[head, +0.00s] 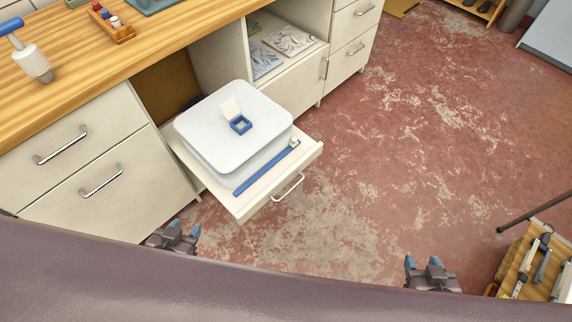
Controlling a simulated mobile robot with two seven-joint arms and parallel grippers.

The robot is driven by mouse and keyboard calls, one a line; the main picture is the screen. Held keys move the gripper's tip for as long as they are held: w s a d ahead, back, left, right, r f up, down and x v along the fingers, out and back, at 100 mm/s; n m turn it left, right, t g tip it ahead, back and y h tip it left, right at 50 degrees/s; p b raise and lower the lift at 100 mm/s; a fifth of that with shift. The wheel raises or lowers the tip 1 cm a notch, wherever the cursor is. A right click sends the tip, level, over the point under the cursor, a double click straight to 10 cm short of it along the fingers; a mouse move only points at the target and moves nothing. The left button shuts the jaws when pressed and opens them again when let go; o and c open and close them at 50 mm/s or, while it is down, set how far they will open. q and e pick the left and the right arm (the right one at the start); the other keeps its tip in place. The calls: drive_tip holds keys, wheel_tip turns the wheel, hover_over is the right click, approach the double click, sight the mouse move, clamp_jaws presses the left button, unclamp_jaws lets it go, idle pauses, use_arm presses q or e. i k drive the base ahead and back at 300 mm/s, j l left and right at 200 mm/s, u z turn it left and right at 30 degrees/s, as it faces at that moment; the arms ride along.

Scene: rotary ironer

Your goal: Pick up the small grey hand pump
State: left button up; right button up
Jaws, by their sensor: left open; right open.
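I cannot make out a small grey hand pump for certain. A pale cylinder with a blue bar handle and grey lower end (33,62) stands on the wooden counter at the upper left; I cannot tell whether it is a pump. Several grey, white and dark long items (542,262) lie on a wooden surface at the lower right, too small to name. My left gripper (183,229) is open and empty below the pulled-out drawer. My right gripper (422,261) is open and empty over the floor, left of that wooden surface.
The pulled-out drawer (246,207) holds a large white box, with a small open blue box on top and a blue stick (266,168) beside it. The wooden counter (95,60) runs along the upper left. Red worn floor (400,150) is clear in the middle.

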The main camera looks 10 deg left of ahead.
sight(31, 60)
drive_tip(key=j+u, duration=0.15)
drive_tip(key=u, duration=0.4)
drive_tip(key=l+u, duration=0.15)
drive_tip(key=u, duration=0.95)
